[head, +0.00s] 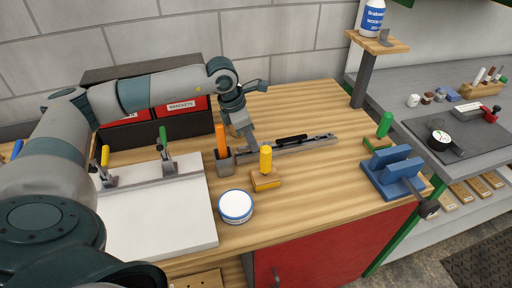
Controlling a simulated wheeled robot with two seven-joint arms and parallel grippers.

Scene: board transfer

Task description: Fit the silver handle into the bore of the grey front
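My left gripper (251,143) points down over the wooden bench, just behind the left part of a long grey metal bar (300,146). Its fingers are small and partly overlapped, so I cannot tell whether they are open or hold anything. A grey block (224,163) with an upright orange grip (221,138) stands at the bar's left end. A black piece (291,139) lies along the bar. I cannot make out for certain a silver handle or a grey front with a bore. My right gripper is not in view.
A yellow-handled wooden block (265,182) and a white tin (236,207) stand in front of the bar. A white board (160,228) with upright clamps lies left. A blue vise (393,178) is at the right edge. Red bins (184,106) stand behind.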

